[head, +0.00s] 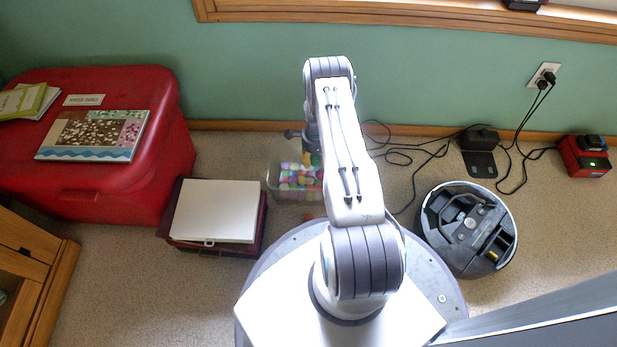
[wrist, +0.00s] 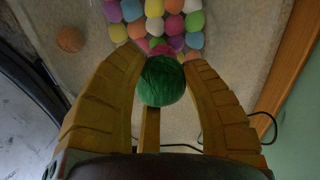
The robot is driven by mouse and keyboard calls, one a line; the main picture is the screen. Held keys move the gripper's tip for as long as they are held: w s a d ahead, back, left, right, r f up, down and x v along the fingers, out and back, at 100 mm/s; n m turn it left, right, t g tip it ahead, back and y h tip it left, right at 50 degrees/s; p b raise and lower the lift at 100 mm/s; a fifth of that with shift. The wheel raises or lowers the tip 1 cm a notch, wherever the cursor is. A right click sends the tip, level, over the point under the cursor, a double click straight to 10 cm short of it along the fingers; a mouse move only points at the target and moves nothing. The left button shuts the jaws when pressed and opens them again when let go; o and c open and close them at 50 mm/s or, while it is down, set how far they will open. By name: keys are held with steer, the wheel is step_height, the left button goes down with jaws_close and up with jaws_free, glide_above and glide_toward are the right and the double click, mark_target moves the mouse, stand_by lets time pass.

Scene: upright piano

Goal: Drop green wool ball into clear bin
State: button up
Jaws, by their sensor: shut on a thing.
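The clear bin (head: 272,182) stands on the carpet near the wall in the head view, partly behind my arm. It holds several coloured balls, which also show at the top of the wrist view, beyond the green ball. My gripper is at the bin, but the exact height over it cannot be told. In the head view my arm hides most of the gripper and the green ball.
A brownish-orange ball (wrist: 71,39) lies apart from the coloured balls. A robot vacuum (head: 468,229) and loose black cables (head: 410,150) are to the right. A dark case with a white top (head: 215,210) and a red chest (head: 150,170) are to the left.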

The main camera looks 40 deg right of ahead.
steer(key=o, duration=1)
step_height(320, 180, up, 12)
stand_by(0.3)
steer(key=shift+r, duration=0.1)
stand_by(0.4)
